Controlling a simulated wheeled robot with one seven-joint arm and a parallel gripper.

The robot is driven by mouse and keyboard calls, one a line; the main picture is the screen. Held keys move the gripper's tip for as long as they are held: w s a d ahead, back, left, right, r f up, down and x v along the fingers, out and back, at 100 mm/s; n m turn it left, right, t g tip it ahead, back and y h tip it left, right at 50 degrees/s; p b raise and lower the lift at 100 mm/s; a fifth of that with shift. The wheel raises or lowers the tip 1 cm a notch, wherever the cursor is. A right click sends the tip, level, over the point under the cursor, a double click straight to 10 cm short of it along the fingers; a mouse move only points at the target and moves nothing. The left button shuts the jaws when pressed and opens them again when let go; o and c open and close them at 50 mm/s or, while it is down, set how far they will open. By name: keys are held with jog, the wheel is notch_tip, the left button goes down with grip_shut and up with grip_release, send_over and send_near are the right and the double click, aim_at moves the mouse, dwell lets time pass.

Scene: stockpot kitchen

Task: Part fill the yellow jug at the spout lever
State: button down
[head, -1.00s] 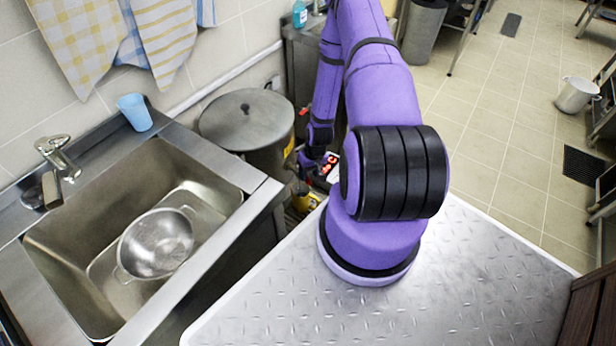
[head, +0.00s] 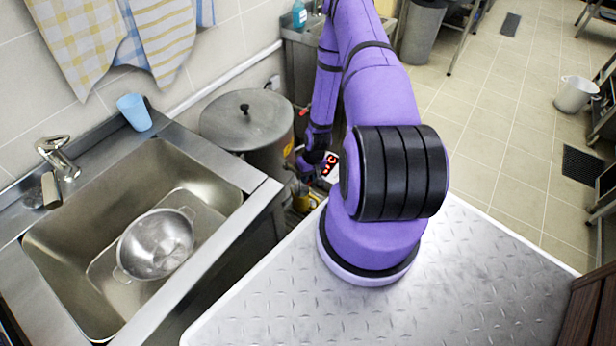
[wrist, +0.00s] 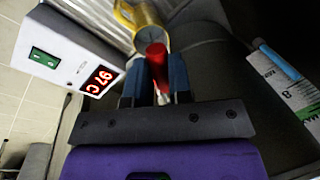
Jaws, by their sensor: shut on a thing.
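My gripper (wrist: 156,72) is shut on a red lever (wrist: 156,54), which shows between its two dark blue fingers in the wrist view. The yellow jug (wrist: 146,16) is just beyond the lever, its round mouth partly seen at the top of that view. In the head view the jug (head: 303,202) sits low beside the large lidded pot (head: 246,122), partly covered by my gripper (head: 308,172). The spout itself and the level in the jug cannot be made out.
A white box with a red display reading 97C (wrist: 99,79) is close left of my fingers. A labelled container (wrist: 284,78) is at right.

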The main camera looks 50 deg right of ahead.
jog(key=shift+a, duration=0.15)
jog(key=w+a+m+t+h, duration=0.1)
jog(key=w+a+m, duration=0.3)
jog(key=m, duration=0.8)
jog(key=shift+w+a+h, duration=0.3)
jog(key=shift+w, duration=0.5)
jog(key=c, duration=1)
grip_release()
jog(key=shift+c, duration=0.2)
notch_tip(320, 180, up, 11)
jog(key=s, duration=0.2)
jog(key=shift+d+f, duration=0.15)
jog(key=shift+f, duration=0.05)
